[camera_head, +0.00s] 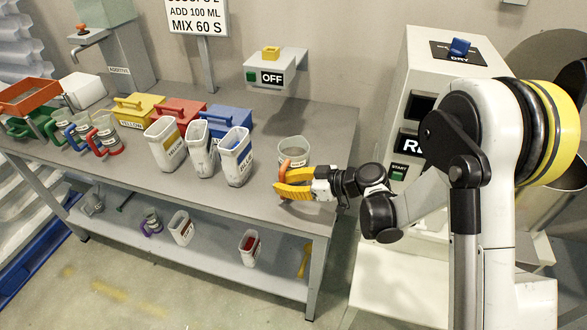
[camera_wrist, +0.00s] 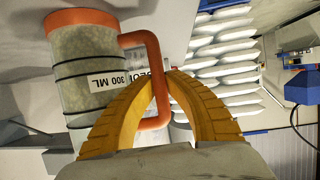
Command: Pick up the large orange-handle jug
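The large orange-handle jug (camera_head: 292,150) stands upright near the right end of the grey workbench. It is clear-walled with an orange rim, and a label reading 300 ML shows in the wrist view (camera_wrist: 88,55). Its orange handle (camera_wrist: 155,58) points toward my gripper. My gripper (camera_head: 279,180) has yellow curved fingers at the handle, in front of the jug. In the wrist view the fingertips (camera_wrist: 163,75) close in on both sides of the handle's upright bar. The jug appears to rest on the bench.
White bins (camera_head: 234,158) and coloured boxes (camera_head: 227,121) stand left of the jug. Smaller jugs (camera_head: 104,133) are farther left. An OFF switch box (camera_head: 277,70) is behind, and a white machine (camera_head: 408,120) is to the right. The bench front is clear.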

